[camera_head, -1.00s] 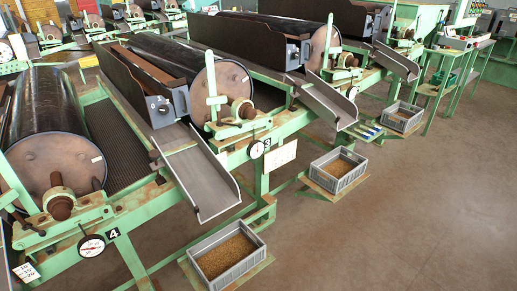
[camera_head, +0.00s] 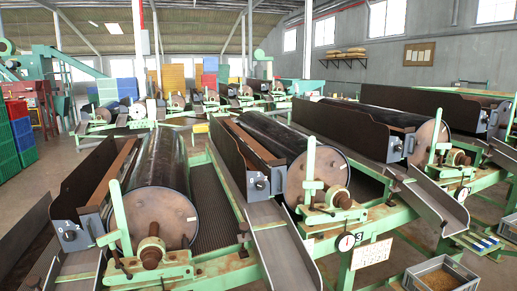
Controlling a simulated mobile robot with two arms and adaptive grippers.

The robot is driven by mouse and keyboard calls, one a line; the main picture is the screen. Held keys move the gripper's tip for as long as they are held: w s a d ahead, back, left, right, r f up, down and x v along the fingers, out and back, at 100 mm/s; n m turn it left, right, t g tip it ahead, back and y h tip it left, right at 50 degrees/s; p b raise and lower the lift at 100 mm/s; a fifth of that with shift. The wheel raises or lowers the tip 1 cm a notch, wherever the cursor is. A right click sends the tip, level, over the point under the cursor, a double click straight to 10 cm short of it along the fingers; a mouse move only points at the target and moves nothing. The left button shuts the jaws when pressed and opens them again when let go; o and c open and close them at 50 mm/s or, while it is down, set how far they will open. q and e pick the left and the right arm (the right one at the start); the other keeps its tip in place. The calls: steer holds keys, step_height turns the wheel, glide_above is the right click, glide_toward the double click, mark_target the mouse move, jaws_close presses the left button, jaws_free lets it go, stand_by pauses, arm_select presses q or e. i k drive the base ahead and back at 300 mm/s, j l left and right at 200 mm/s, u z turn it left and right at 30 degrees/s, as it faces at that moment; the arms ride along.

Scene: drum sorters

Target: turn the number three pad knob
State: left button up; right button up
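The drum sorter marked 3 has a dark drum (camera_head: 318,175) with a brownish round end face. Its number label (camera_head: 358,237) is beside a round dial gauge (camera_head: 346,242) on the green frame. A small dark knob (camera_head: 260,184) is on the grey end plate of the trough left of this drum. I cannot tell for certain whether it is the pad knob. A brown shaft hub (camera_head: 340,198) sits in front of the drum's end, beside an upright green post (camera_head: 310,165). Neither of my grippers is in view.
Another drum sorter (camera_head: 160,200) stands at the left front, and one more drum (camera_head: 428,142) is at the right. Sloping metal chutes (camera_head: 280,252) jut forward between them. A grey crate of grain (camera_head: 440,275) is on the floor at lower right. Green crates (camera_head: 22,145) stand far left.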

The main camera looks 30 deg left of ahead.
mark_target(260, 185)
steer(key=i+l+u, duration=0.25)
steer(key=i, duration=0.3)
steer(key=i+l+u, duration=0.25)
steer(key=i+l, duration=0.25)
